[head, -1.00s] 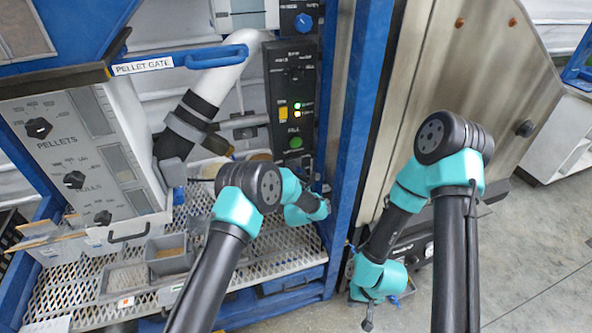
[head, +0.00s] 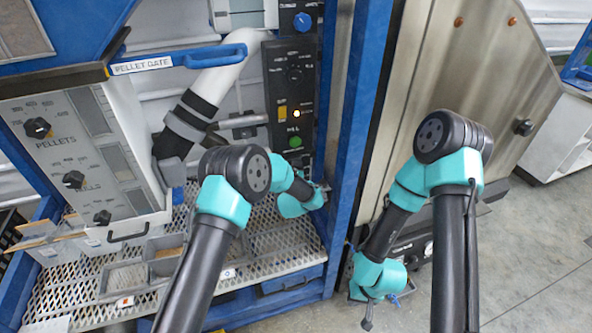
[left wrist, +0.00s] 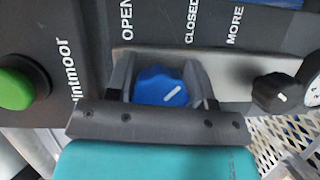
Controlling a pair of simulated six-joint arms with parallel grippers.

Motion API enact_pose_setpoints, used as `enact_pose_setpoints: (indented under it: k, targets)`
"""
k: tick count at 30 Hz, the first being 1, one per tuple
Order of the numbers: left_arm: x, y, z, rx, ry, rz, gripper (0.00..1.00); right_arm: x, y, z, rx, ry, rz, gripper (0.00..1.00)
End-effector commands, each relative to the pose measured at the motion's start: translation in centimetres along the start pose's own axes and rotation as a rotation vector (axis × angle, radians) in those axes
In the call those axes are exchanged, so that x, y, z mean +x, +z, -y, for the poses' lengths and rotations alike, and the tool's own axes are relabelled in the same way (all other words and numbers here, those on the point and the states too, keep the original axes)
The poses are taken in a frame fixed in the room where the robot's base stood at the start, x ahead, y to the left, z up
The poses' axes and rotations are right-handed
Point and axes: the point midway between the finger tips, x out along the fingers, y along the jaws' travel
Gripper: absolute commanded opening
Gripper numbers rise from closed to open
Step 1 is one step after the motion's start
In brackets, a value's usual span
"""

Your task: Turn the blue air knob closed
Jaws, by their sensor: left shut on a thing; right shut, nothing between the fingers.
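The blue air knob (left wrist: 160,88) sits between the two fingers of my left gripper (left wrist: 160,84) in the left wrist view. The fingers are shut on it. Its white pointer line slants to the upper right, towards the CLOSED label (left wrist: 192,22); the OPEN label (left wrist: 126,20) is to the left. In the head view my left gripper (head: 324,191) is at the lower right of the panel, beside the blue post, and the knob it holds cannot be made out there. My right gripper (head: 367,318) hangs low at the right, shut and empty.
A green button (left wrist: 16,88) is left of the knob and a black knob (left wrist: 277,92) is right of it. Another blue knob (head: 302,22) is high on the panel. A blue post (head: 347,150) stands between my arms. A mesh shelf (head: 75,290) lies below.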

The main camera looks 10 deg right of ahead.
Motion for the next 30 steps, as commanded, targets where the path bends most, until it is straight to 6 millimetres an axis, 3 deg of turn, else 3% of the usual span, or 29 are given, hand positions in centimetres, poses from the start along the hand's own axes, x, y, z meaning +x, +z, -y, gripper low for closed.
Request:
enact_pose_setpoints:
  k: [20, 21, 28, 30]
  targets:
    - [0.0, 0.01, 0.05, 0.085, -0.035, 0.0, 0.24, 0.0, 0.0, 0.0, 0.0, 0.0, 0.0, 0.0]
    - [0.0, 0.0, 0.06, 0.085, -0.035, 0.0, 0.5, 0.0, 0.0, 0.0, 0.0, 0.0, 0.0, 0.0]
    - [0.0, 0.0, 0.06, 0.084, -0.035, 0.0, 0.72, 0.0, 0.0, 0.0, 0.0, 0.0, 0.0, 0.0]
    - [0.0, 0.0, 0.06, 0.083, -0.035, 0.0, 0.74, 0.0, 0.0, 0.0, 0.0, 0.0, 0.0, 0.0]
